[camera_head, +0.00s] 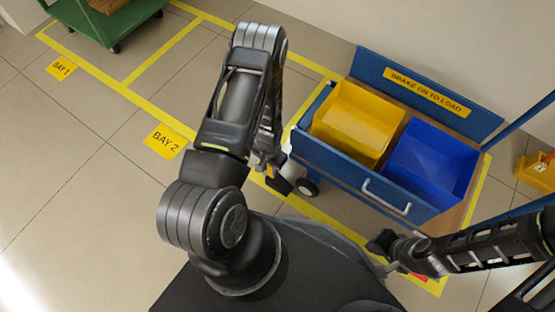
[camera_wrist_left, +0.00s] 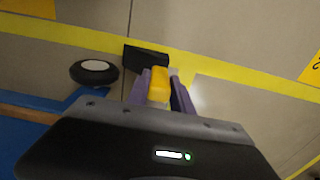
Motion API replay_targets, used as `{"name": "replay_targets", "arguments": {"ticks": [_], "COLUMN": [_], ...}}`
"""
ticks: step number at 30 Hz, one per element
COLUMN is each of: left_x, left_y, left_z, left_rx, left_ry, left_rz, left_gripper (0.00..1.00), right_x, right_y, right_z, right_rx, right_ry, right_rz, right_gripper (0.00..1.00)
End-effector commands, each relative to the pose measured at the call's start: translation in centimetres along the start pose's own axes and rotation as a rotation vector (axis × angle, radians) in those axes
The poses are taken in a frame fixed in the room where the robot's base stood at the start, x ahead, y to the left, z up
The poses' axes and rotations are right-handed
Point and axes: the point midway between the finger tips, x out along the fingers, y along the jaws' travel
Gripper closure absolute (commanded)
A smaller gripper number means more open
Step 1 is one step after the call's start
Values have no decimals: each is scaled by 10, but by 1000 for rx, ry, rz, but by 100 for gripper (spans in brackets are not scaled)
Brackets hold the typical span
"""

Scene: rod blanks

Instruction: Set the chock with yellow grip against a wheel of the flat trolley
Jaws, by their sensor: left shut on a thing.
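The chock is a dark wedge (camera_head: 281,185) with a yellow grip, low at the floor by the near left corner of the blue trolley (camera_head: 345,175). My left gripper (camera_head: 266,168) is shut on the grip. In the left wrist view the yellow grip (camera_wrist_left: 158,86) is between the fingers and the black wedge (camera_wrist_left: 147,58) lies beyond them. A black trolley wheel (camera_head: 306,187) is just right of the chock; this wheel (camera_wrist_left: 94,71) is left of it in the wrist view. I cannot tell whether they touch. My right gripper (camera_head: 381,242) is by the trolley's near side, its jaws unclear.
The trolley carries a yellow bin (camera_head: 355,122) and a blue bin (camera_head: 430,160). A green trolley (camera_head: 105,20) stands at the back left. A yellow object (camera_head: 537,170) is at the far right. Yellow floor lines mark the bays; the left floor is clear.

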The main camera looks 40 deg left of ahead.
Motion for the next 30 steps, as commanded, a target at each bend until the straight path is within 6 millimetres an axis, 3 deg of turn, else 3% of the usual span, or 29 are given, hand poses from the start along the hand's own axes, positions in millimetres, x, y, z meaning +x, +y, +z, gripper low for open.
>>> {"name": "replay_targets", "arguments": {"ticks": [5, 11, 14, 25, 26, 30], "left_x": [1, 2, 15, 17, 17, 16], "left_y": [0, 0, 0, 0, 0, 0], "left_z": [-11, -46, -45, -45, -45, -45], "left_rx": [1, -1, -1, 0, 0, 0], "left_ry": [3, 4, -1, 1, 1, 1], "left_rz": [0, -1, 0, 0, 0, 0], "left_gripper": [100, 100, 100, 100, 72, 61], "right_x": [4, 14, 22, 22, 22, 22], "right_y": [1, 5, 7, 7, 7, 6], "right_z": [0, -1, -2, -3, -3, -3], "right_rx": [0, 1, 1, 1, 1, 1], "right_ry": [1, 6, 10, 12, 12, 12], "right_rz": [0, 0, 0, 0, 0, 0], "right_gripper": [100, 100, 100, 100, 100, 100]}}
